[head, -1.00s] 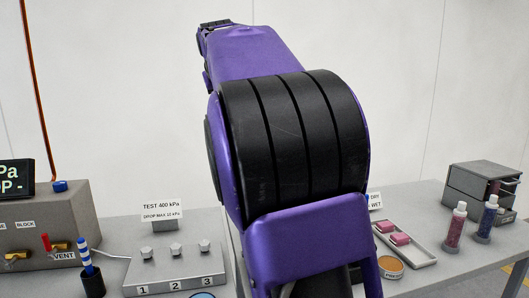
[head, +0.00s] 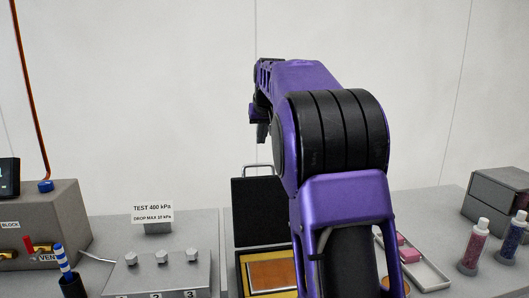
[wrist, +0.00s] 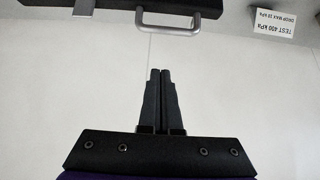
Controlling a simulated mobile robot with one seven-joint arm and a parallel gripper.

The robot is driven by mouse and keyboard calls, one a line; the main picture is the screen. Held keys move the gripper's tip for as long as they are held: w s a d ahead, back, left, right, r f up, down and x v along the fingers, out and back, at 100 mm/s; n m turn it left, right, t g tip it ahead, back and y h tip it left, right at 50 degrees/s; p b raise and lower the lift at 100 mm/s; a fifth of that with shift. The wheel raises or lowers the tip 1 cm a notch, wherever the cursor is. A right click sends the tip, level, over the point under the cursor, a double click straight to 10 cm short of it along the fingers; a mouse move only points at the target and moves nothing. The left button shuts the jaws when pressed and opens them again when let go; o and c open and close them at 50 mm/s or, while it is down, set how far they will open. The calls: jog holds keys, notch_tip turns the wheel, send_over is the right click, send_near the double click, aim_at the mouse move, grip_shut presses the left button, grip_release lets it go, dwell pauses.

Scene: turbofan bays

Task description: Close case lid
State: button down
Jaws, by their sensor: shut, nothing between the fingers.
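The case (head: 240,260) stands on the bench with its black lid (head: 258,205) raised upright, a grey handle (head: 258,168) on the lid's top edge. A brown panel (head: 271,275) in a yellow surround shows inside; my arm hides the case's right part. In the wrist view the handle (wrist: 168,24) and the lid's edge (wrist: 115,5) are at the top. My gripper (wrist: 160,72) is shut and empty, apart from the handle, its fingertips pointing towards it. In the head view my gripper (head: 262,132) is above the lid.
A grey block with several knobs (head: 160,270) and a test sign (head: 153,212) stand left of the case. A pressure unit (head: 45,225) is further left. On the right are a tray (head: 425,268), two bottles (head: 473,245) and a grey box (head: 497,195).

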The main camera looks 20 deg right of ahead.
jog(key=shift+w+d+f, duration=0.1)
jog(key=shift+w+f, duration=0.25)
jog(key=shift+f, duration=0.9)
jog(key=shift+w+d+f, duration=0.1)
jog(key=shift+w+f, duration=0.25)
jog(key=shift+f, duration=0.9)
jog(key=shift+w+f, duration=0.35)
jog(key=shift+f, duration=0.9)
jog(key=shift+s+b, duration=0.15)
jog(key=shift+b, duration=0.25)
